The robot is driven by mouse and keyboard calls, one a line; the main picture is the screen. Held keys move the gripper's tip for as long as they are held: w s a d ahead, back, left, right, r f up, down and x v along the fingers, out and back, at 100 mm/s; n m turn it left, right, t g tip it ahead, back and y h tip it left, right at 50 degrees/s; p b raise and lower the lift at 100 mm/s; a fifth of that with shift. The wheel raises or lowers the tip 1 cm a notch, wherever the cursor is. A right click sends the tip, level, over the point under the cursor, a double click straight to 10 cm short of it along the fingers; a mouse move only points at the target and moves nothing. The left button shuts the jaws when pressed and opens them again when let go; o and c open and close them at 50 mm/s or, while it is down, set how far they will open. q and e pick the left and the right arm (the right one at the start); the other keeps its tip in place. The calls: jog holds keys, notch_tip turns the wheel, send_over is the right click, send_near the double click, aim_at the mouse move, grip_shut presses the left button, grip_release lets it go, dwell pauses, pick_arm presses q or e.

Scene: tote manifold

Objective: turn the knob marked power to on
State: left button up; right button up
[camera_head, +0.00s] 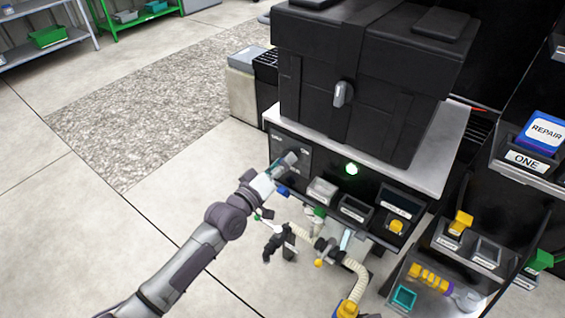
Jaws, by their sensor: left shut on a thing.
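The dark control panel (301,152) is at the left end of the black machine's front, with small pale markings too small to read. My left gripper (288,162) reaches up to this panel from the lower left and is shut on the knob there. The gripper's fingers hide most of the knob, so its pointing direction cannot be told. A round light (351,169) to the right of the panel glows bright green-white. My right gripper is not in view.
A black case (375,65) with a grey latch stands on the machine's light top. Small bins (354,209), beige hoses (355,270) and yellow-handled fittings crowd the area below and right. A shelf with a blue REPAIR box (542,133) stands right. Floor at left is clear.

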pick_arm(q)
jog(key=shift+f+m, duration=0.15)
jog(key=shift+m, duration=0.35)
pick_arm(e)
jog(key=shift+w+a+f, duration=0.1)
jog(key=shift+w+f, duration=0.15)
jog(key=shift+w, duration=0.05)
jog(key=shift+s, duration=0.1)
pick_arm(q)
jog(key=o, duration=1.2)
jog(key=shift+c, duration=0.2)
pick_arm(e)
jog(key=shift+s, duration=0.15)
pick_arm(q)
jog(key=shift+s+a, duration=0.1)
jog(key=v, duration=1.1)
jog(key=shift+s+a, duration=0.2)
jog(key=shift+s, duration=0.15)
